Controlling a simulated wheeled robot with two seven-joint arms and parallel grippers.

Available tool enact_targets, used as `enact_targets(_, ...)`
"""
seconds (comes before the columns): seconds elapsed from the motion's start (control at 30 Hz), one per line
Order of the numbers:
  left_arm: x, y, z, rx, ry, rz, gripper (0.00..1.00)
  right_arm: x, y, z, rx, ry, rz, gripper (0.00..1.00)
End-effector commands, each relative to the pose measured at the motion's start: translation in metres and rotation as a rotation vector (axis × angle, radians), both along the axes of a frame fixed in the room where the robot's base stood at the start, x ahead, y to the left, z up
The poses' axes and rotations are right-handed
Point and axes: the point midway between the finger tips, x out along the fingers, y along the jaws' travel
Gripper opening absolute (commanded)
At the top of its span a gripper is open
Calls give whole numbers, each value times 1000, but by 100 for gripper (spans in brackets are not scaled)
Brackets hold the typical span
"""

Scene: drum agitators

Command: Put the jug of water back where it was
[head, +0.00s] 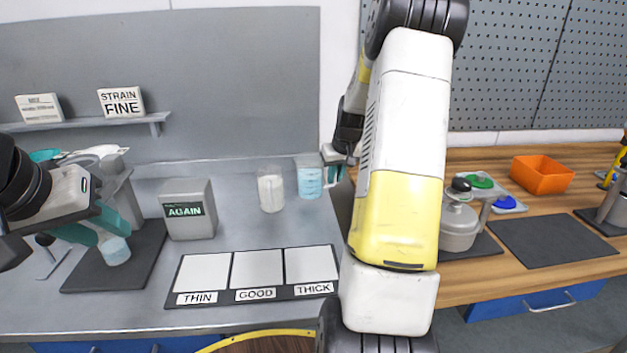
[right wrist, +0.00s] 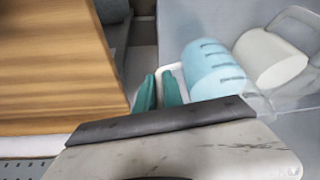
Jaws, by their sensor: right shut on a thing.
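The jug of water (head: 309,181) is clear with blue water and dark level marks. It is upright at the back of the grey bench, just right of a jug of white stuff (head: 271,191). My right gripper (head: 337,172) is shut on its handle from the right. In the right wrist view the teal fingers (right wrist: 160,90) close around the handle beside the blue water (right wrist: 212,70). I cannot tell whether its base touches the bench. My left gripper (head: 103,226) is at the far left, over a small pale-blue cup (head: 115,251); its grip is unclear.
A grey AGAIN box (head: 187,210) and a THIN/GOOD/THICK card (head: 257,293) lie on the bench. A wooden bench (head: 485,276) with a grey pot (head: 459,228) and an orange bin (head: 542,175) is on the right. My right arm hides the gap between benches.

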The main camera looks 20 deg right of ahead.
Motion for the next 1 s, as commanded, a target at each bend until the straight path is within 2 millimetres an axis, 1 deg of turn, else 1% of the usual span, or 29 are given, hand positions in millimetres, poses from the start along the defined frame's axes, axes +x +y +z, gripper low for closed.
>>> enact_targets(0.03,0,0,0,0,0,0,36,5,-2,-1,0,-1,0,0)
enact_targets(0.2,0,0,0,0,0,0,36,2,-1,-26,1,2,-1,0)
enact_targets(0.3,0,0,0,0,0,0,36,3,-1,-34,0,0,0,0)
enact_targets(0.67,0,0,0,0,0,0,36,3,-1,-38,0,-1,0,0)
enact_targets(0.7,0,0,0,0,0,0,36,2,-1,-38,0,0,0,20)
enact_targets(0.77,0,0,0,0,0,0,36,2,-1,-38,0,0,0,32)
enact_targets(0.8,0,0,0,0,0,0,36,2,-1,-38,0,0,0,34)
enact_targets(1.0,0,0,0,0,0,0,36,3,-1,-37,0,0,0,34)
